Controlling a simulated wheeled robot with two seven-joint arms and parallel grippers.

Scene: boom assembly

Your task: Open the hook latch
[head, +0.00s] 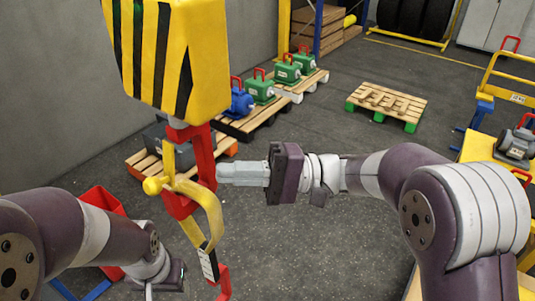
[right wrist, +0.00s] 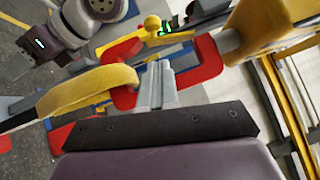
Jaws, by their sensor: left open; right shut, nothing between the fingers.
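The crane hook hangs from a yellow block with black stripes (head: 165,55). Its red body (head: 204,155) also shows in the right wrist view (right wrist: 125,50). My left gripper (head: 150,292) is low at the left, open, apart from the hook and partly cut off.
A red bin (head: 103,198) stands on the floor behind my left arm. Pallets with green and blue machines (head: 288,70) line the wall. A yellow cart (head: 510,95) is at the right.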

